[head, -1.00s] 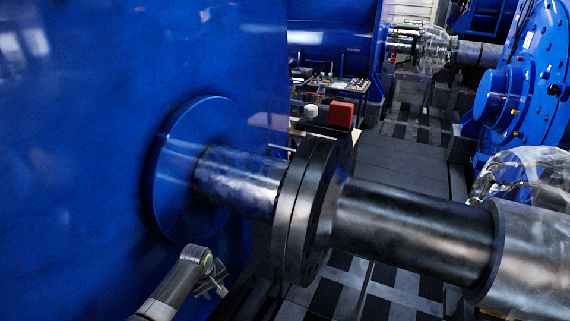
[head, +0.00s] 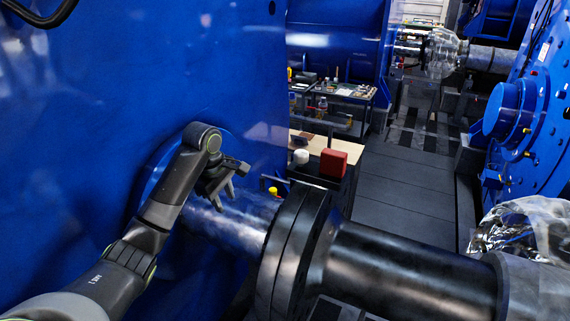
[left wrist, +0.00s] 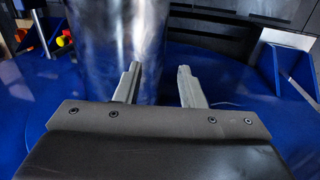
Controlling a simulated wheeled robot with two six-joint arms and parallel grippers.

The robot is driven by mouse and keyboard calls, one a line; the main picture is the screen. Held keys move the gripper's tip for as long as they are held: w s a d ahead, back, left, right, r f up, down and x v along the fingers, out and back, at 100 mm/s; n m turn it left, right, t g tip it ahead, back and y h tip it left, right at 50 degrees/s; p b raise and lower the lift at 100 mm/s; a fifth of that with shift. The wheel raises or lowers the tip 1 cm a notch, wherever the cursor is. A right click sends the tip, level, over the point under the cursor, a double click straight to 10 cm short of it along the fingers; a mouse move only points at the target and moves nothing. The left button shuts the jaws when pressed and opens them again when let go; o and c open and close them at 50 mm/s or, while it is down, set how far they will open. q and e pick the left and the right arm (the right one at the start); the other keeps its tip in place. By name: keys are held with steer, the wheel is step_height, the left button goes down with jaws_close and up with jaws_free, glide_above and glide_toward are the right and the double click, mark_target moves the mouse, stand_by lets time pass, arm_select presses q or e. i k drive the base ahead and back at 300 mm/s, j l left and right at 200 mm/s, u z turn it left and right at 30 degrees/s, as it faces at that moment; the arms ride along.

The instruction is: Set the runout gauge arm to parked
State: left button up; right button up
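My left gripper (head: 224,187) is raised in front of the blue housing, above the bare metal shaft (head: 225,222). In the left wrist view its two fingers (left wrist: 157,82) stand apart with nothing between them, and the shaft (left wrist: 115,45) lies beyond them. I cannot pick out the runout gauge arm for certain. A small yellow and red knob (head: 272,190) shows behind the shaft, beside the coupling; a similar one (left wrist: 62,40) is at the upper left of the left wrist view. My right gripper is not in view.
A black flanged coupling (head: 290,245) and thick dark shaft (head: 405,270) cross the front. A tool cart (head: 345,91) stands farther back. The grey walkway (head: 405,190) is clear.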

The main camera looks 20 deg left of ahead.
mark_target(291, 183)
steer(key=i, duration=1.05)
